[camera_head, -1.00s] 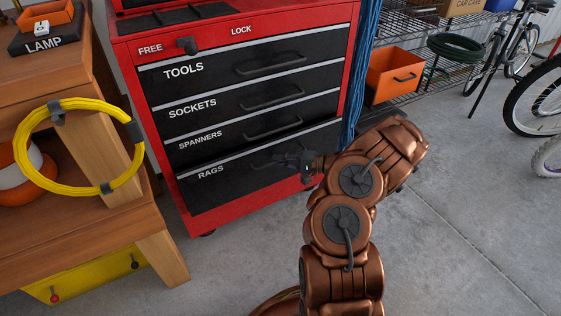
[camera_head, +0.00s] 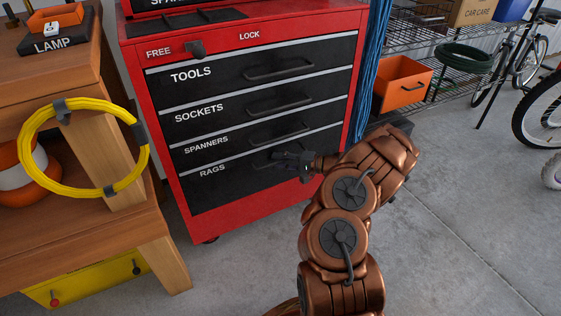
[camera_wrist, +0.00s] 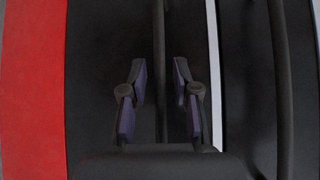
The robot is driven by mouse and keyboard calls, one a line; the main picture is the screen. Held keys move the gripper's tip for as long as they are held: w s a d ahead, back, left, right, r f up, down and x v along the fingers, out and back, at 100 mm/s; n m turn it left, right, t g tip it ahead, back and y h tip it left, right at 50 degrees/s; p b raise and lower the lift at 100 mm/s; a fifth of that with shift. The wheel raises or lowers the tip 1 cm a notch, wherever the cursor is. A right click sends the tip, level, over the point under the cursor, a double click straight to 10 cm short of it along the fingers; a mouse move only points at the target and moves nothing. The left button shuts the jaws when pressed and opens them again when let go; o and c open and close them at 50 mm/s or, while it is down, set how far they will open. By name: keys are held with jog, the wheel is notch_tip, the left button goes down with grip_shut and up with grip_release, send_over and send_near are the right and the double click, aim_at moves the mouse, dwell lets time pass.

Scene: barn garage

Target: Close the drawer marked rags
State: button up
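The drawer marked rags (camera_head: 225,185) is the lowest black drawer of the red tool chest (camera_head: 182,222) in the head view. Its front looks about flush with the drawers above; I cannot tell if a small gap is left. My gripper (camera_head: 284,157) is at the right part of this drawer front and hides much of its handle. In the wrist view, my gripper (camera_wrist: 160,85) has its two fingers apart, one on each side of the dark bar handle (camera_wrist: 159,35). I see no clear contact between the fingers and the handle.
Drawers marked spanners (camera_head: 235,140), sockets (camera_head: 235,112) and tools (camera_head: 235,78) are above and look shut. A wooden bench (camera_head: 165,255) with a yellow hose ring (camera_head: 30,120) stands on the left. A wire shelf with an orange bin (camera_head: 402,88) is on the right. Open concrete floor (camera_head: 470,220) lies front right.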

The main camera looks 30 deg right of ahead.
dwell(0.3)
jog(key=v, duration=1.2)
dwell(0.3)
